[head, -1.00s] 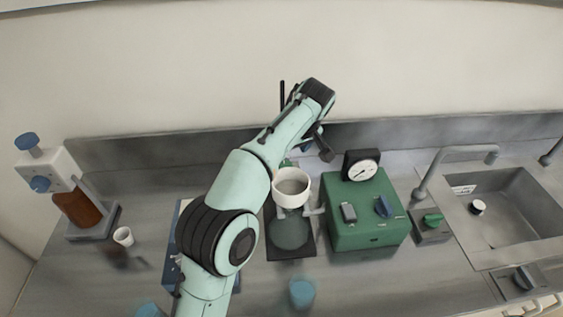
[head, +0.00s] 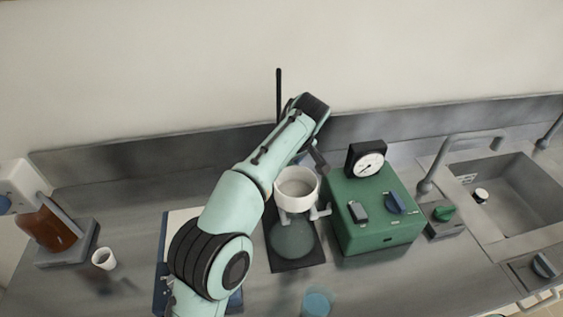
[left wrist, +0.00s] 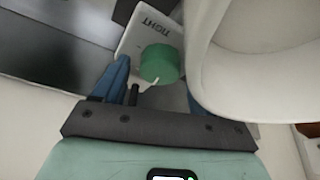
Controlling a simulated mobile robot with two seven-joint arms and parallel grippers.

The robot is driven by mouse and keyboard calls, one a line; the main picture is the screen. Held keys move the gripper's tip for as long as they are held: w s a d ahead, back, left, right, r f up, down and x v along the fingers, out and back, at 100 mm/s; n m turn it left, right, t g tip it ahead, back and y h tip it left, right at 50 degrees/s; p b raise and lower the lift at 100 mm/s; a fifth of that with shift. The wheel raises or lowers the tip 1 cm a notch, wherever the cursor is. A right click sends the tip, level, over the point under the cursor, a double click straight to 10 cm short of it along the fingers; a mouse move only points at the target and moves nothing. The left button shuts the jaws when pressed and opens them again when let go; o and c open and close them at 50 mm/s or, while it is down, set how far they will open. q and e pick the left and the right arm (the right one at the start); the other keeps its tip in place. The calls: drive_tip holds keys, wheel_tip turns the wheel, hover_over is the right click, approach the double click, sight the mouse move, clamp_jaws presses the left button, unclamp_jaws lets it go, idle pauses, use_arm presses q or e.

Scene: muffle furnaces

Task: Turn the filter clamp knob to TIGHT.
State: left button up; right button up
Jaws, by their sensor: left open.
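In the left wrist view the green clamp knob (left wrist: 160,63) sits on a pale plate (left wrist: 133,44) marked TIGHT, with a white pointer at its near side. My left gripper (left wrist: 155,82) is open, its blue fingers on either side of the knob's near edge; contact cannot be told. The right finger is partly hidden by the white filter funnel (left wrist: 240,85). In the head view the white funnel (head: 297,183) stands above a greenish flask (head: 292,238). My left arm reaches behind the funnel and hides the knob there. My right gripper is not in view.
A green box (head: 375,232) with a gauge (head: 367,160) stands right of the funnel, and the sink (head: 510,205) is farther right. A black rod (head: 279,95) rises behind my arm. A small white cup (head: 104,259) and a brown bottle (head: 45,230) are at left.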

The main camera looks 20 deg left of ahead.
use_arm(q)
drive_tip(key=shift+d, duration=0.1)
drive_tip(key=c, duration=1.1)
drive_tip(key=shift+o, duration=0.2)
drive_tip(key=shift+m, duration=0.3)
drive_tip(key=shift+m+t, duration=0.4)
drive_tip(key=shift+m, duration=0.5)
drive_tip(key=shift+m+h, duration=0.5)
drive_tip(key=shift+m, duration=0.4)
drive_tip(key=shift+a+r+m+t+h, duration=0.15)
drive_tip(key=shift+m+t+h, duration=0.3)
drive_tip(key=shift+m, duration=0.75)
drive_tip(key=shift+m+h+p, duration=0.55)
drive_tip(key=shift+m+p, duration=0.2)
drive_tip(key=shift+m, duration=0.65)
